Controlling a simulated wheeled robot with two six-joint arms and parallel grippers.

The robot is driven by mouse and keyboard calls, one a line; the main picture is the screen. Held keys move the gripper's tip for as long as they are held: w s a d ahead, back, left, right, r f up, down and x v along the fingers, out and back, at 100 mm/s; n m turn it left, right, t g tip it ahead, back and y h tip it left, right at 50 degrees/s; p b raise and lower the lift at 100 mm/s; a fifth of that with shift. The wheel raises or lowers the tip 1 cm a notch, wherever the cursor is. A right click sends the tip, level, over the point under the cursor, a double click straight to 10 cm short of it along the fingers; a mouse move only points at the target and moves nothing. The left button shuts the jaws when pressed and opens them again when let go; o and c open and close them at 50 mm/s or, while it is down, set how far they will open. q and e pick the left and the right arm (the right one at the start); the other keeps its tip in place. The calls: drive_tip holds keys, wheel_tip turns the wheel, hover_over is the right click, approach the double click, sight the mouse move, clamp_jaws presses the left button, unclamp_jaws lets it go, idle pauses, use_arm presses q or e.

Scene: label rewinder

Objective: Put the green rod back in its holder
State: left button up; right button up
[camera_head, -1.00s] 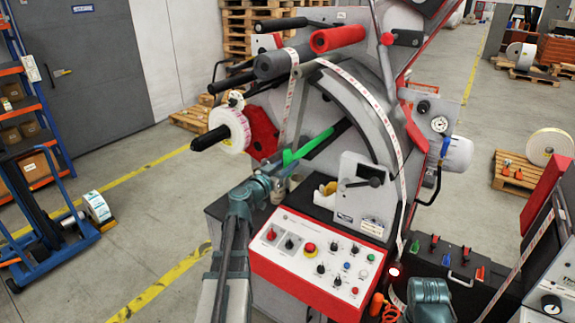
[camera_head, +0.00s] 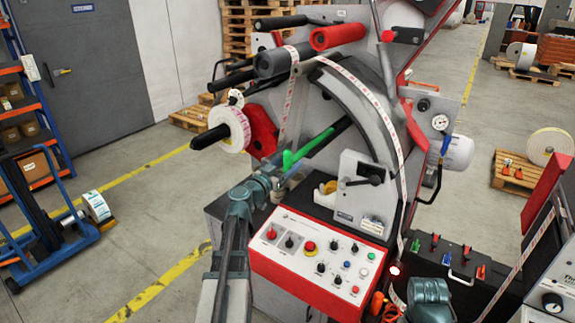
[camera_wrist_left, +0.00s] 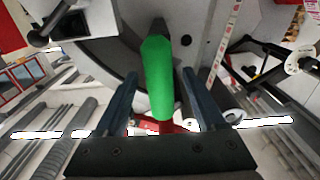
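The green rod (camera_head: 311,144) slants in front of the grey round face of the rewinder, with a black part continuing up and right from its green length. My left gripper (camera_head: 283,174) is at the rod's lower left end. In the left wrist view the green rod (camera_wrist_left: 158,75) stands between the two dark fingers of my left gripper (camera_wrist_left: 160,80). The fingers are apart, with a visible gap on each side of the rod. The exact depth of the rod between them is hard to tell. My right gripper does not show; only a teal part of my right arm is at the bottom right.
The control panel (camera_head: 318,262) with knobs lies just below my left gripper. A white label roll (camera_head: 233,130) on a black spindle is to the left. A black box (camera_head: 448,268) with several red, blue and green handles stands at the lower right. A paper strip (camera_head: 394,135) runs down the machine.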

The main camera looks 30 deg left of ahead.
use_arm(q)
drive_tip(key=s+a, duration=0.1)
drive_tip(key=s, duration=1.2)
drive_tip(key=shift+s+f, duration=0.2)
drive_tip(key=shift+s, duration=0.15)
drive_tip(key=d+f+m+g+h+b, duration=0.1)
drive_tip(key=d+f+m+g+h, duration=0.15)
drive_tip(key=d+f+g, duration=0.7)
drive_tip(key=d+f+m+h+b, duration=0.15)
drive_tip(key=d+f+h, duration=0.3)
drive_tip(key=d, duration=1.25)
drive_tip(key=s+d+f+n+g+y+b, duration=0.1)
drive_tip(key=s+d+f+g+y, duration=0.8)
drive_tip(key=s, duration=0.5)
wheel_tip(320, 180, down, 3)
drive_tip(key=shift+d+f+y+b, duration=0.1)
drive_tip(key=shift+d+y+b, duration=0.2)
drive_tip(key=shift+d, duration=0.85)
